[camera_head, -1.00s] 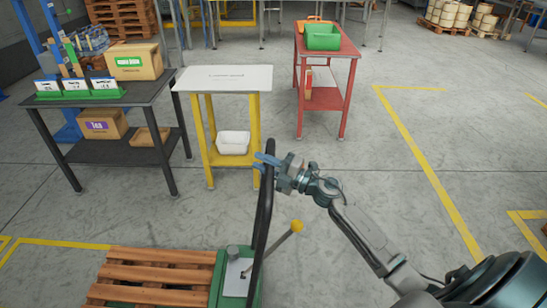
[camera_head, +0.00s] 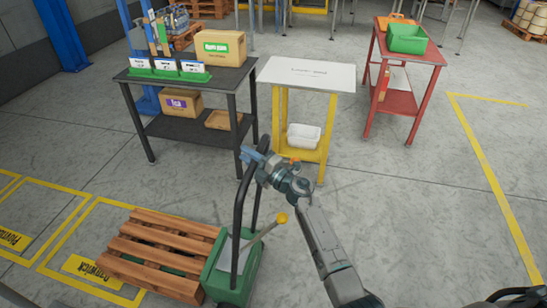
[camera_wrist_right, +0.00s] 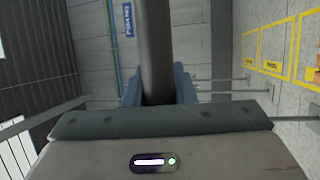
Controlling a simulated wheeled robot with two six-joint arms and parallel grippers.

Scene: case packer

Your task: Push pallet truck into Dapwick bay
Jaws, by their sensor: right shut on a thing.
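The pallet truck (camera_head: 232,270) has a green body, a black upright handle and a lever with a yellow knob. It carries a slatted wooden pallet (camera_head: 160,250). My right gripper (camera_head: 256,157) is shut on the black handle bar; the bar (camera_wrist_right: 156,50) passes between the blue fingers in the right wrist view. The Dapwick bay is a yellow floor outline with a yellow label (camera_head: 88,268), read upside down. The pallet's left end overlaps the bay; the green body stands to the right. The bay's right side is hidden. My left gripper is not in view.
Another marked bay with a yellow label (camera_head: 14,238) lies further left. A black table (camera_head: 190,84), a yellow stand with a white top (camera_head: 305,75) and a red table (camera_head: 405,100) stand behind the truck. The floor between truck and black table is clear.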

